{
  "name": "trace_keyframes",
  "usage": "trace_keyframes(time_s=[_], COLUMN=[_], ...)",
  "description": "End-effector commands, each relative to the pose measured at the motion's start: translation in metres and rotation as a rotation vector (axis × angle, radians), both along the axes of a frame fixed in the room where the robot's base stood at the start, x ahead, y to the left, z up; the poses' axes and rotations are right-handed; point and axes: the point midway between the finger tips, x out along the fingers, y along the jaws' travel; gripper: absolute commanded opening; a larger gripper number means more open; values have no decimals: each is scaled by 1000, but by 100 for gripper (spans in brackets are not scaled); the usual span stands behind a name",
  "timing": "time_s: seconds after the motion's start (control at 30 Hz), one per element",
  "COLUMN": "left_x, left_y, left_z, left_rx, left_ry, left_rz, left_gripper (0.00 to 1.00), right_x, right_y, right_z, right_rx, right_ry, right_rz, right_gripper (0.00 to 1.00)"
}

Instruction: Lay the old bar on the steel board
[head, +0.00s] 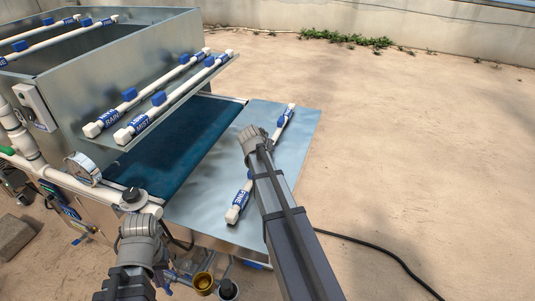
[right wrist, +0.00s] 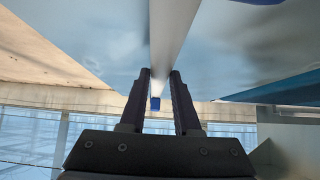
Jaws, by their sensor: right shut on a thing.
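The bar, a white tube with blue fittings and a blue label near its lower end (head: 237,208), lies lengthwise over the steel board (head: 205,210), a flat shiny plate beside the blue belt. Whether it touches the board cannot be told. My right gripper (right wrist: 158,90) is shut on the bar, whose white tube (right wrist: 172,35) runs between its fingers in the right wrist view. In the head view my right arm hides the bar's middle and the fingers. My left gripper (head: 137,220) is low on the left beside the machine's white pipe; its fingers are not clear.
Two similar labelled bars (head: 150,95) (head: 175,98) rest on the machine's side ledge, and more lie on its far left side. A pressure gauge (head: 82,168) is at the near left. A black cable (head: 385,253) crosses the floor. The sandy floor at right is open.

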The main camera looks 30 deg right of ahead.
Motion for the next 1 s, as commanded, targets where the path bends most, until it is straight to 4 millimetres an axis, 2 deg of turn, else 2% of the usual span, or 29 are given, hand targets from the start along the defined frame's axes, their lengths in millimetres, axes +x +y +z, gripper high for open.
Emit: trace_keyframes(time_s=[0.03, 0.4, 0.43, 0.67, 0.7, 1.0], left_x=[0, 0, 0, 0, 0, 0], left_y=[0, 0, 0, 0, 0, 0], left_z=[-7, -8, -8, -7, -7, -6], left_rx=[0, 0, 0, 0, 0, 0], left_ry=[0, 0, 0, 0, 0, 0], left_rz=[0, 0, 0, 0, 0, 0], left_gripper=[0, 0, 0, 0, 0, 0], right_x=[0, 0, 0, 0, 0, 0], right_y=[0, 0, 0, 0, 0, 0], right_z=[-7, -8, -8, -7, -7, -6], right_rx=[-1, -1, 0, 0, 0, 0], right_ry=[-1, -1, 0, 0, 0, 0], right_rz=[0, 0, 0, 0, 0, 0], right_gripper=[0, 0, 32, 58, 61, 61])
